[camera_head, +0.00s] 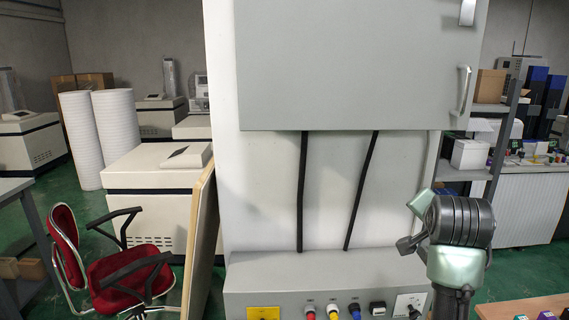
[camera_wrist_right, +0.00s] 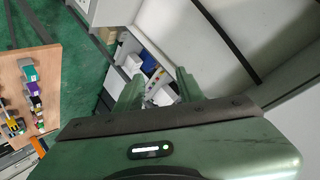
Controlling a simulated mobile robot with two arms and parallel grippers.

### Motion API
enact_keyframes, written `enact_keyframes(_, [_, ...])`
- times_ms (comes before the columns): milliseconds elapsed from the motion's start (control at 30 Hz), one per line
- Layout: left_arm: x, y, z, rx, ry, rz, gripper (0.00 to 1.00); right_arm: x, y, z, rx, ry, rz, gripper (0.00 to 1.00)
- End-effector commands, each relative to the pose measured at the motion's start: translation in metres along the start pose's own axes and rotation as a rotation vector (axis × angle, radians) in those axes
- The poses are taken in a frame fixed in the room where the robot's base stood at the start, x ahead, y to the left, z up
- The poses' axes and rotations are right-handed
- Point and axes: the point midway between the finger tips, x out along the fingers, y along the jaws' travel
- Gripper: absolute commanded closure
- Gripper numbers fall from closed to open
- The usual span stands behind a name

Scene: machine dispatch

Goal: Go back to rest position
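My right arm (camera_head: 458,235) is raised at the right of the head view, in front of the large grey machine (camera_head: 350,65). Its gripper is hard to make out there. In the right wrist view my right gripper (camera_wrist_right: 157,88) has its two green fingers apart with nothing held between them. My left arm and left gripper are not in view.
The machine's front panel (camera_head: 265,295) stands close to my right arm. A wooden table (camera_wrist_right: 35,80) with small coloured items lies left in the wrist view. A red chair (camera_head: 115,275) and a leaning board (camera_head: 199,245) stand left. Green floor is partly clear.

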Motion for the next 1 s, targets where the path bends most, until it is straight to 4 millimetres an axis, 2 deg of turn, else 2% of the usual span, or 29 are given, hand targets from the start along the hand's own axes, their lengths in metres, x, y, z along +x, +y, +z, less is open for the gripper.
enact_keyframes(33, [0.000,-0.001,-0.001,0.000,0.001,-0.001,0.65,0.009,0.028,0.034,-0.080,-0.042,0.030,0.62])
enact_keyframes(133, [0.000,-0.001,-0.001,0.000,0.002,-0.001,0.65,0.015,0.076,0.093,-0.240,-0.126,0.062,0.62])
enact_keyframes(233, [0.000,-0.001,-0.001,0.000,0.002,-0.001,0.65,0.010,0.125,0.152,-0.399,-0.223,0.082,0.62])
enact_keyframes(400, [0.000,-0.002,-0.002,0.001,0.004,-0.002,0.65,-0.025,0.207,0.244,-0.654,-0.414,0.083,0.62])
enact_keyframes(500, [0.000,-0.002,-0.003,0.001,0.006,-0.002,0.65,-0.051,0.243,0.282,-0.766,-0.512,0.065,0.62])
enact_keyframes(700, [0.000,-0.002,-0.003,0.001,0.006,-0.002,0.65,-0.098,0.289,0.331,-0.910,-0.658,0.024,0.62])
enact_keyframes(1000, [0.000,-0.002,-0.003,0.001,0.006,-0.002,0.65,-0.163,0.335,0.374,-1.045,-0.833,-0.046,0.62])
